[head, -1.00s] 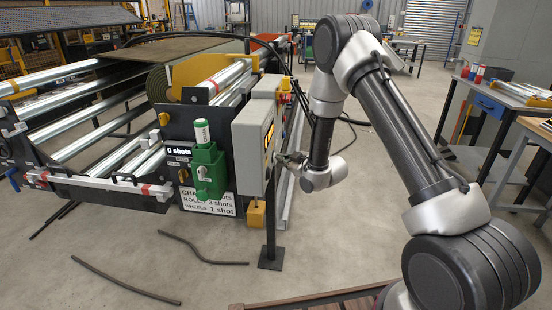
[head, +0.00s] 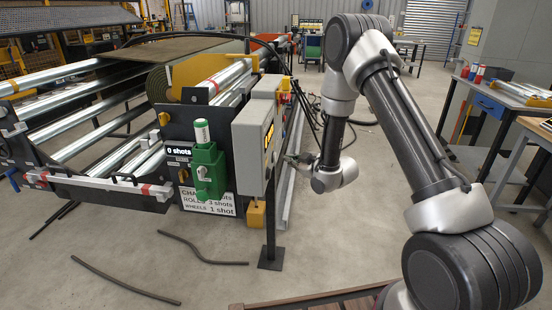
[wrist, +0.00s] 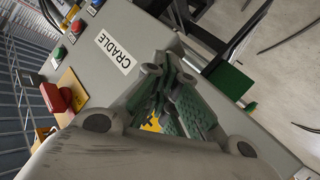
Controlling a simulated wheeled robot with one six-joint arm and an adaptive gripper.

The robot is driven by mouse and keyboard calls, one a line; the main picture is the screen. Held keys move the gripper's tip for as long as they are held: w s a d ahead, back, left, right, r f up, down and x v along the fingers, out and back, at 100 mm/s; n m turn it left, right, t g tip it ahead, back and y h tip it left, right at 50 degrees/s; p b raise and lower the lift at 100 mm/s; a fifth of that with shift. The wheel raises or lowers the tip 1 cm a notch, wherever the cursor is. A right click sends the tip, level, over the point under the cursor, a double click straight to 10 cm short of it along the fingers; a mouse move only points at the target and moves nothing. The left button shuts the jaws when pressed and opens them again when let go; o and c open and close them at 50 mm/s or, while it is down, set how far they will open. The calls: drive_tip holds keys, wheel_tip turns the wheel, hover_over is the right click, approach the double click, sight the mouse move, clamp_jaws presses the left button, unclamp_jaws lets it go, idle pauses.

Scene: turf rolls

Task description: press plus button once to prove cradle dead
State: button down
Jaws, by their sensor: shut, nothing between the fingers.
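The grey control box (head: 255,135) stands on a post, seen edge-on in the head view. Its panel (wrist: 100,80) fills much of the wrist view and bears a white CRADLE label (wrist: 115,50). My gripper (wrist: 158,75) is shut and empty, its fingers in front of the panel below the label. In the head view my gripper (head: 292,158) is small, just right of the box; contact cannot be told. A yellow patch (wrist: 152,125) shows between the fingers. I cannot make out a plus button; the fingers cover part of the panel.
A red mushroom button (wrist: 55,97), a green button (wrist: 60,52) and a red button (wrist: 78,27) sit on the panel's left. Open floor lies right of the post.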

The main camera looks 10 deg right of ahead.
drive_tip(key=shift+s+d, duration=0.3)
drive_tip(key=shift+d, duration=0.55)
drive_tip(key=shift+s+d, duration=0.25)
drive_tip(key=shift+d, duration=0.55)
